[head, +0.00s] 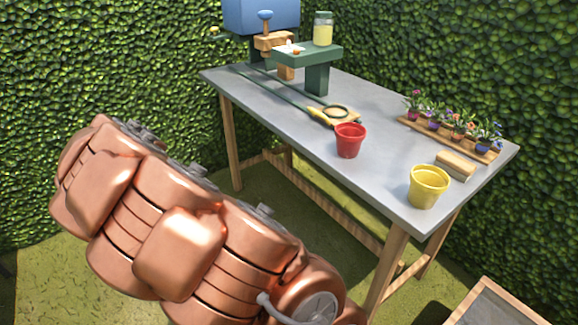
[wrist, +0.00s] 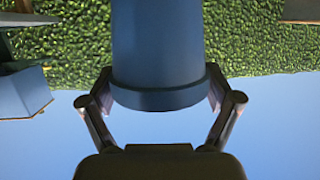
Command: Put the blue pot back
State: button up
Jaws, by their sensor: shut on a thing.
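The blue pot (wrist: 157,45) fills the upper middle of the wrist view, its wider rim toward the bottom of that picture. My gripper (wrist: 158,88) is shut on it, one finger on each side near the rim. The far end of the pot runs out of the picture. In the head view neither the blue pot nor my gripper shows; my copper arm crosses the lower left. A red pot (head: 350,141) and a yellow pot (head: 428,187) stand upright on the grey table (head: 385,175) near its front edge.
A wooden tray (head: 412,125) of several small potted flowers lies at the table's right, with a sponge-like block (head: 455,164) beside it. A green stand (head: 308,55) bears a jar (head: 323,29). A hand tool (head: 322,117) lies behind the red pot. Bare tabletop shows between the pots.

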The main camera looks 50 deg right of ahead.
jog(key=s+d+f+m+g+h+b, duration=0.1)
jog(key=s+d+m+g+h, duration=0.25)
jog(key=s+d, duration=0.4)
jog(key=s+d+f+m+g+h, duration=0.1)
jog(key=s+d+m+g+h, duration=0.3)
jog(key=d, duration=0.7)
jog(key=s+d+m+g+h+b, duration=0.1)
jog(key=s+d+m+g+h, duration=0.1)
jog(key=s+d+m+h, duration=0.55)
jog(key=s+d+r+m+g+y+b, duration=0.1)
jog(key=s+d+m+g, duration=0.3)
jog(key=s, duration=0.3)
jog(key=s+d+r+m+g+y, duration=0.1)
jog(key=s+d+m+g+y, duration=0.1)
jog(key=s+d+g, duration=0.35)
jog(key=s+a+r+m+g+y+b, duration=0.1)
jog(key=s+a+m+g+y, duration=0.2)
jog(key=s, duration=0.5)
jog(key=s+a+r+m+g+y, duration=0.2)
jog(key=s+m+g, duration=0.25)
jog(key=s, duration=0.35)
jog(key=shift+n, duration=0.25)
jog(key=shift+s+d+f, duration=0.85)
jog(key=shift+d, duration=1.65)
jog(key=shift+s+d+f, duration=0.85)
jog(key=shift+d+f, duration=0.05)
jog(key=shift+d, duration=1.55)
jog(key=shift+s+d+f, duration=0.85)
jog(key=shift+d, duration=1.65)
